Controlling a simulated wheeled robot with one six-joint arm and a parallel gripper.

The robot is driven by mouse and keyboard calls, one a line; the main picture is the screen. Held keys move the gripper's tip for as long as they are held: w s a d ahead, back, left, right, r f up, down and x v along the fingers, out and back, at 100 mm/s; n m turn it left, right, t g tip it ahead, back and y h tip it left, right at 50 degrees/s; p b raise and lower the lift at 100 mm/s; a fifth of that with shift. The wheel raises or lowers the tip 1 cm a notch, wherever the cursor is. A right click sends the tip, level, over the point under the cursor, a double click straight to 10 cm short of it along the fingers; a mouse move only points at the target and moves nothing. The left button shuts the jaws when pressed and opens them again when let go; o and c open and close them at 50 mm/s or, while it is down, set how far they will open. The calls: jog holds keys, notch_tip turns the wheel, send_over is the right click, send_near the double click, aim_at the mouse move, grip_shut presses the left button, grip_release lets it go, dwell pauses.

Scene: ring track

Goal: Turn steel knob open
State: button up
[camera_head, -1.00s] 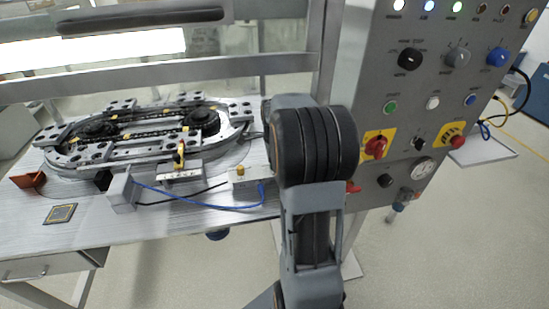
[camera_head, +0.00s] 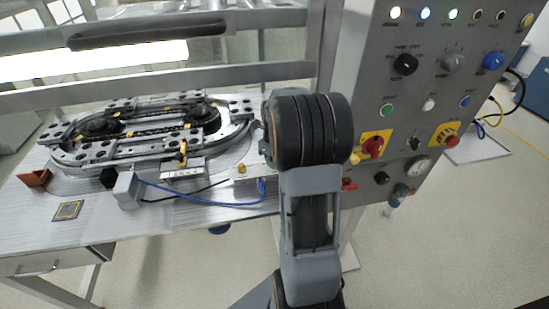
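A steel-grey knob (camera_head: 453,61) sits in the upper row of the control panel (camera_head: 352,95), between a black knob (camera_head: 405,65) and a blue knob (camera_head: 494,61). It is small here, and I cannot tell its exact turn position. My arm stands in the middle of the view, in front of the panel's left edge. My gripper is not clearly visible; the arm hides the area behind it. Nothing is seen touching the steel knob.
The panel also has indicator lamps, push buttons, a red rotary switch (camera_head: 373,147) on a yellow plate, a red emergency button (camera_head: 452,141) and a gauge (camera_head: 419,165). The ring track (camera_head: 70,152) lies on the table at left. Floor is clear at lower right.

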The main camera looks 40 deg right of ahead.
jog(key=shift+m, duration=0.8)
jog(key=o, duration=0.9)
